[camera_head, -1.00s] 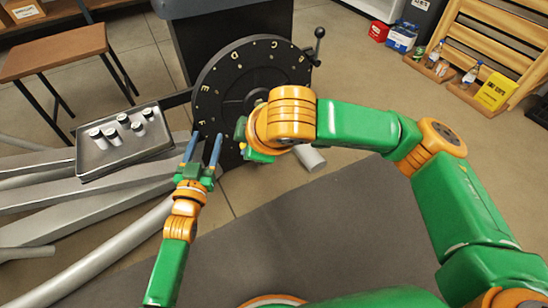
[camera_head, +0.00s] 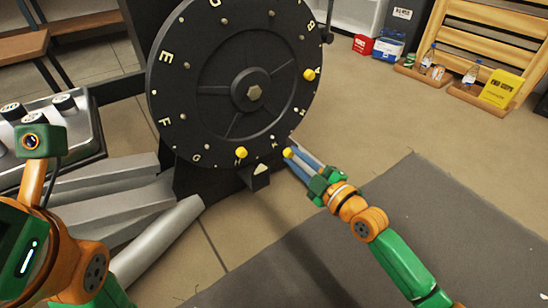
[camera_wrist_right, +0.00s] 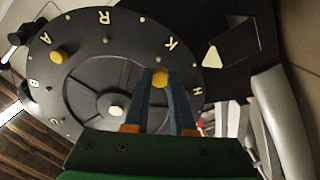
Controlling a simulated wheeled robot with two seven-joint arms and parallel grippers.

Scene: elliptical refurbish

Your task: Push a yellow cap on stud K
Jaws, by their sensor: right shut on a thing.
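A black wheel (camera_head: 205,85) carries a ring of pale letters and small studs. The letter K (camera_head: 275,144) is at its lower right, and K (camera_wrist_right: 171,43) also shows in the right wrist view. My right gripper (camera_head: 291,156) is shut on a yellow cap (camera_head: 287,152), held at its fingertips just right of the K. Yellow caps also sit near H (camera_head: 242,152) and at the right rim (camera_head: 309,75). My left gripper is not visible.
A grey tray (camera_head: 92,128) with several white-topped pieces stands at the left, partly behind my left arm. A black block with a pale pointer (camera_head: 258,176) is below the wheel. Grey beams (camera_head: 115,205) lie at lower left.

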